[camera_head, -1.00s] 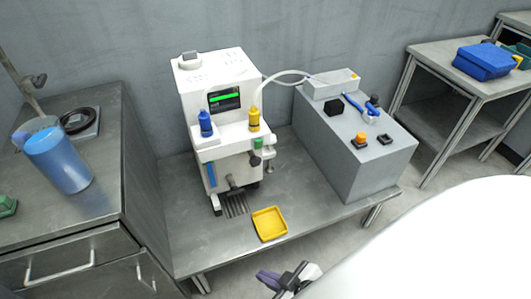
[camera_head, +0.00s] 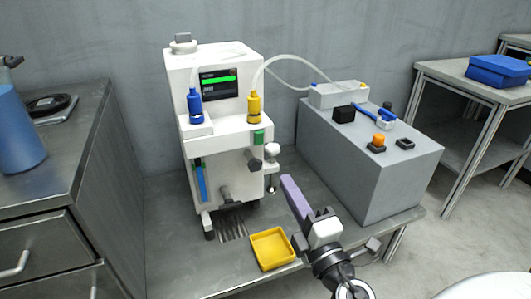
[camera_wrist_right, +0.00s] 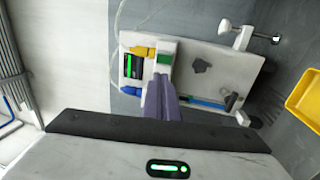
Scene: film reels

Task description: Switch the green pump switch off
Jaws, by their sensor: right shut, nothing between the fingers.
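The green pump switch (camera_head: 259,136) is on the upper right front of the white machine (camera_head: 205,70), below the yellow-capped bottle (camera_head: 254,108). It also shows in the right wrist view (camera_wrist_right: 163,59), just beyond the fingertips. My right gripper (camera_head: 287,182) has purple fingers, shut with nothing between them. In the head view its tips are below and to the right of the switch, apart from it. In the right wrist view the shut fingers (camera_wrist_right: 159,84) point toward the switch. My left gripper is not in view.
A dark knob (camera_head: 255,164) and a metal clamp (camera_head: 272,160) sit close below the switch. A yellow tray (camera_head: 272,249) lies on the table in front. A grey box (camera_head: 385,175) stands to the right. A blue bottle (camera_head: 194,106) is on the machine's left side.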

